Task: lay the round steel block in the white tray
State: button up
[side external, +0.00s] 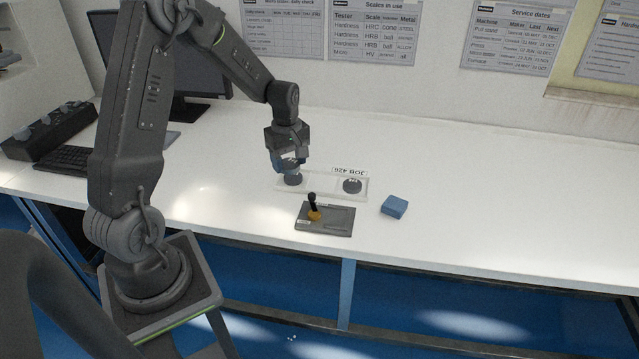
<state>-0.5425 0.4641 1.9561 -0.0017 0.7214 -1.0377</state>
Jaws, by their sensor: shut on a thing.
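My gripper (290,168) points down over the left end of the white tray (321,187). It is shut on a round steel block (293,180), a small dark grey disc showing just below the fingers. The disc is at the tray's left part; I cannot tell whether it touches the tray floor or hangs just above it. Another dark round disc (352,186) with a pale mark lies in the right part of the tray. A label reading JOB 426 stands at the tray's back right and appears upside down.
A dark grey plate (336,224) lies in front of the tray, with a black-handled piece with an orange base (314,211) upright on it. A blue block (394,206) sits to the right. A keyboard (62,160) and monitor are at left. The bench's right side is clear.

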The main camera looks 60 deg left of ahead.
jog(key=w+a+m, duration=0.2)
jog(key=a+m, duration=0.6)
jog(key=m, duration=0.6)
send_over(321, 185)
jog(key=f, duration=0.7)
jog(key=shift+w+f, duration=0.25)
jog(key=shift+f, duration=1.95)
jog(key=shift+f, duration=0.2)
jog(key=o, duration=1.1)
jog(key=shift+s+f, duration=0.15)
jog(key=shift+f, duration=0.1)
